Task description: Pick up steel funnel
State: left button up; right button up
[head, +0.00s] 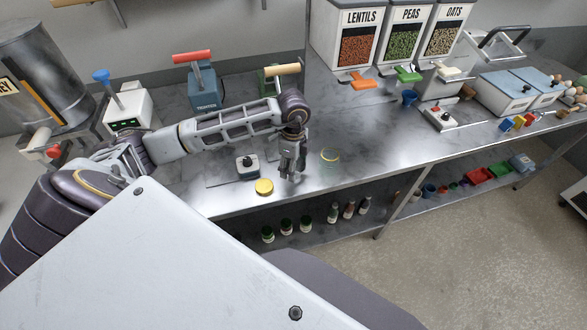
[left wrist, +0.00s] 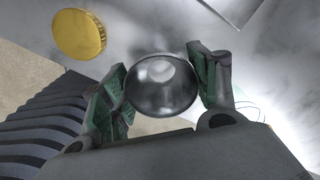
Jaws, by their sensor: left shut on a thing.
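My left gripper (head: 291,172) is over the steel counter, near its front edge, pointing down. In the left wrist view a round, shiny steel piece, which looks like the steel funnel (left wrist: 161,84), sits between the green-padded fingers of the left gripper (left wrist: 163,88). The gripper is shut on it. I see its round opening in the wrist view; the rest of its shape is hidden, and in the head view the gripper covers it. I cannot tell whether it touches the counter. My right gripper is in neither view.
A gold lid (head: 264,187) lies left of the gripper, beside a small device with a black knob (head: 247,166). A clear jar with a yellowish rim (head: 331,156) stands close on the right. Dispensers (head: 361,40) stand behind. Jars and bottles (head: 286,227) fill the lower shelf.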

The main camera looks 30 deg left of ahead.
pick_arm(q)
jog(key=shift+r+b, duration=0.5)
jog(key=shift+r, duration=3.85)
jog(key=shift+m, duration=0.4)
